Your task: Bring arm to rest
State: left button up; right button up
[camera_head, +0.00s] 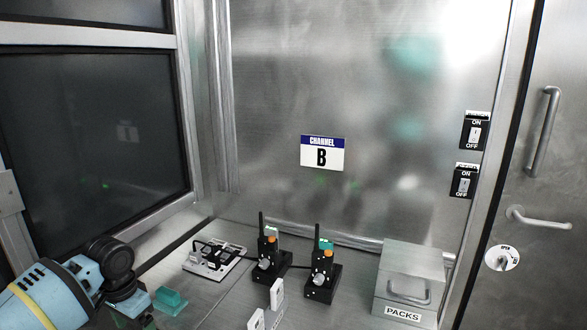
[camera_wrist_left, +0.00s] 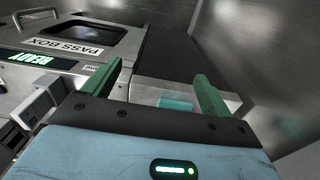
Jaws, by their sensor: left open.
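My left arm (camera_head: 60,290), light blue with a yellow band and black joints, comes in at the lower left of the head view. Its hand reaches down toward the bottom edge and is partly cut off. In the left wrist view my left gripper (camera_wrist_left: 157,72) has its two green fingers wide apart, with nothing held between them. A teal block (camera_wrist_left: 175,103) shows beyond and between the fingers, apart from them. A teal block (camera_head: 170,299) also lies on the metal counter beside the hand in the head view. My right gripper is not in view.
Two black radios (camera_head: 322,272) stand in chargers mid-counter, beside a white power strip (camera_head: 214,258). A metal PACKS box (camera_head: 411,274) stands at the right. White upright pieces (camera_head: 277,295) stand near the front. The wrist view shows a PASS BOX (camera_wrist_left: 65,45) with a READY display.

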pick_arm(q)
jog(key=s+d+f+m+t+h, duration=0.1)
jog(key=s+d+f, duration=0.2)
jog(key=d+f, duration=0.4)
jog(key=s+d+f+t+h, duration=0.1)
jog(key=s+d+f, duration=0.4)
jog(key=f, duration=0.4)
jog(key=s+d+f+n+t+h+p, duration=0.1)
jog(key=s+d+f+t+h, duration=0.15)
jog(key=s+d+f, duration=0.55)
jog(key=s+a+r+n+t+y, duration=0.1)
jog(key=s+a+t, duration=0.1)
jog(key=s, duration=0.8)
jog(key=s+a+r+n+t+y+p, duration=0.1)
jog(key=s+a, duration=0.3)
jog(key=s, duration=0.7)
jog(key=shift+r+n+t+y, duration=0.2)
jog(key=shift+n+t+y, duration=0.15)
jog(key=shift+t, duration=0.1)
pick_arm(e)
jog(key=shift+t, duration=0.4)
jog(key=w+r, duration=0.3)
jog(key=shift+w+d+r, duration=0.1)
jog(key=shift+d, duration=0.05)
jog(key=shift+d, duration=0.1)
pick_arm(q)
jog(key=shift+w, duration=0.1)
